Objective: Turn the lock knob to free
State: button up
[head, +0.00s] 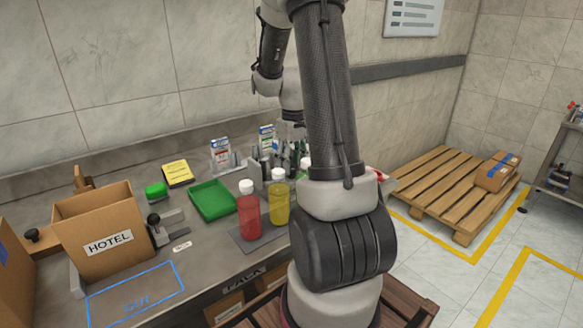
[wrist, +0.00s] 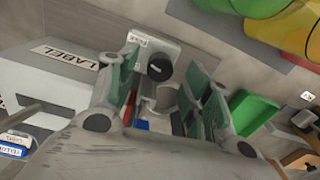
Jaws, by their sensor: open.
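The lock knob (wrist: 160,68) is a dark round knob on a pale plate (wrist: 142,46) with a small label, seems to read FREE, in the wrist view. A light line crosses the knob's face. My gripper (wrist: 163,76) is open, with green-padded fingers on either side of the knob. I see no finger touching it, and the gap in depth is hard to judge. In the head view my arm hides the knob and most of the gripper.
A white box marked LABEL (wrist: 68,58) is left of the fingers in the wrist view. A green tray (head: 212,199), a red bottle (head: 249,215) and a yellow bottle (head: 280,203) stand on the bench. A HOTEL carton (head: 105,240) is at left.

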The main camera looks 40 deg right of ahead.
jog(key=shift+f, duration=1.15)
jog(key=shift+c, duration=0.4)
jog(key=c, duration=1)
jog(key=shift+m, duration=1.5)
jog(key=o, duration=1.1)
